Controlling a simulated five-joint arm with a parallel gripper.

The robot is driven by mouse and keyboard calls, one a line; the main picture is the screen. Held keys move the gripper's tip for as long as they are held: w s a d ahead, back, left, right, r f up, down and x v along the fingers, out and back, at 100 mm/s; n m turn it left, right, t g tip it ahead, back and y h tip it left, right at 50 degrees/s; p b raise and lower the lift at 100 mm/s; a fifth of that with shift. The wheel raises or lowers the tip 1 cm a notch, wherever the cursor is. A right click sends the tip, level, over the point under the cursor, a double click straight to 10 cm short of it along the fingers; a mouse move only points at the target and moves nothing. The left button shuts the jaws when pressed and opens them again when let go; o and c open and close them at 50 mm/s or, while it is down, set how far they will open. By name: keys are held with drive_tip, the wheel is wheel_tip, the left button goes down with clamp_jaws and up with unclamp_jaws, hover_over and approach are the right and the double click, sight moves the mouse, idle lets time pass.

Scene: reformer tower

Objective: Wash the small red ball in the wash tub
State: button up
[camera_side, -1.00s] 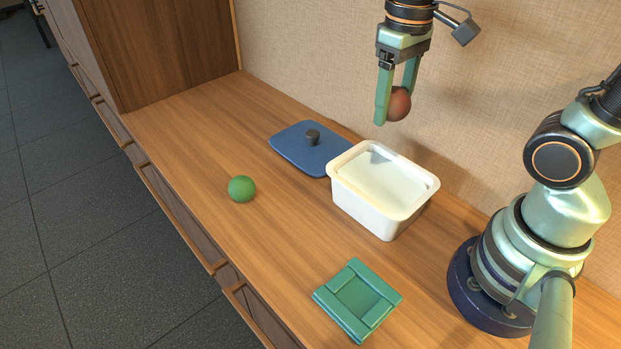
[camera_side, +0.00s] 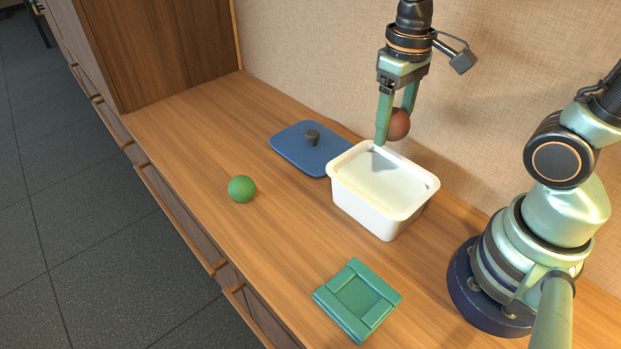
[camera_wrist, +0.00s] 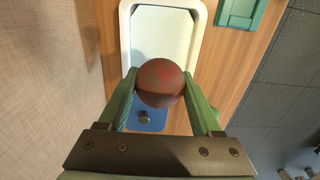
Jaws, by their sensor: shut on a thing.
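The small red ball (camera_side: 399,124) is held between the green fingers of my gripper (camera_side: 393,126). It looks dull, with brownish patches, in the wrist view (camera_wrist: 161,83). My gripper is shut on it and points down, just above the far rim of the wash tub. The white wash tub (camera_side: 357,196) stands open on the counter, with a pale surface inside; it also shows in the wrist view (camera_wrist: 124,40) beyond the ball. The ball is above the tub, not touching what is inside.
A blue lid (camera_side: 290,148) with a dark knob lies behind the tub to the left. A green ball (camera_side: 241,189) sits on the open counter at left. A green square tray (camera_side: 358,297) lies in front. The wall (camera_side: 530,60) is close behind.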

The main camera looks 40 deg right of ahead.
drive_tip(key=shift+f, duration=8.55)
